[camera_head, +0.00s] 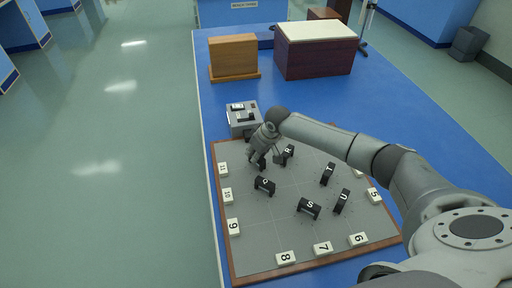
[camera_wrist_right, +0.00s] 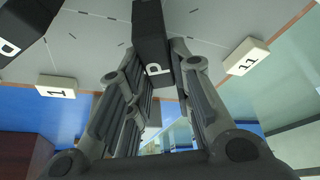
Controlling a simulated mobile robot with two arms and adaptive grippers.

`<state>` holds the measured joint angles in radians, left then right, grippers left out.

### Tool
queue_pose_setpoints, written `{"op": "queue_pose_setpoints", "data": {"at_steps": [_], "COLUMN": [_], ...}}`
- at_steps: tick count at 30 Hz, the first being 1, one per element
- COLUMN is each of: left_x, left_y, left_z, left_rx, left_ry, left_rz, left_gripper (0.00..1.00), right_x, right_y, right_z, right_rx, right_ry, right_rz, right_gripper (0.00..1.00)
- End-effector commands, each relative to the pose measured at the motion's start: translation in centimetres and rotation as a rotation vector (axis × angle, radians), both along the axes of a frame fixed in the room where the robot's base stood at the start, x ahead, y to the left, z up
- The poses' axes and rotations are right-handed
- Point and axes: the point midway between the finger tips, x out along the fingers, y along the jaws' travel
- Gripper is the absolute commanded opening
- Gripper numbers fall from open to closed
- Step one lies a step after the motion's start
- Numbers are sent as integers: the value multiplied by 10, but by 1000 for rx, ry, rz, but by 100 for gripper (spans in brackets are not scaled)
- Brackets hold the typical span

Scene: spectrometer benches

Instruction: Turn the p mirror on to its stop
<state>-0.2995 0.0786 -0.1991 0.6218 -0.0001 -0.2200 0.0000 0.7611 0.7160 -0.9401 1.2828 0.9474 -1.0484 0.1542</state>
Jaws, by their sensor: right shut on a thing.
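The p mirror (camera_wrist_right: 150,30) is a black upright block with a white letter P, in the upper middle of the right wrist view. My right gripper (camera_wrist_right: 162,68) has its two fingers on either side of this block, shut on it. In the head view my right gripper (camera_head: 258,162) points down at the upper left part of the grey board (camera_head: 290,222), and it hides most of the p mirror there. I cannot tell from these views how far the mirror is from its stop. My left gripper is not in view.
White number tiles line the board's edges, such as 11 (camera_head: 223,169). A grey switch box (camera_head: 243,118) stands behind the board.

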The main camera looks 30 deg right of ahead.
Motion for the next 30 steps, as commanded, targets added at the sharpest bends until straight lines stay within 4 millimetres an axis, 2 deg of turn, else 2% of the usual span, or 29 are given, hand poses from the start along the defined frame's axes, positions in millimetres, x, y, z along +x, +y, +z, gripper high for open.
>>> {"op": "queue_pose_setpoints", "data": {"at_steps": [1,3,12,21,30], "left_x": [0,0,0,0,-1], "left_y": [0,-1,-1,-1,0], "left_z": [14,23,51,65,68], "left_rx": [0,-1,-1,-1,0], "left_ry": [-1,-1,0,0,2], "left_rz": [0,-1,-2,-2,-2], "left_gripper": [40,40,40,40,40], "right_x": [-1,-1,0,0,0], "right_y": [2,1,0,-2,-3], "right_z": [6,6,4,2,1], "right_rx": [3,2,2,1,0], "right_ry": [3,3,3,1,0], "right_rz": [-37,-101,-342,-495,-547], "right_gripper": [0,0,0,0,0]}}
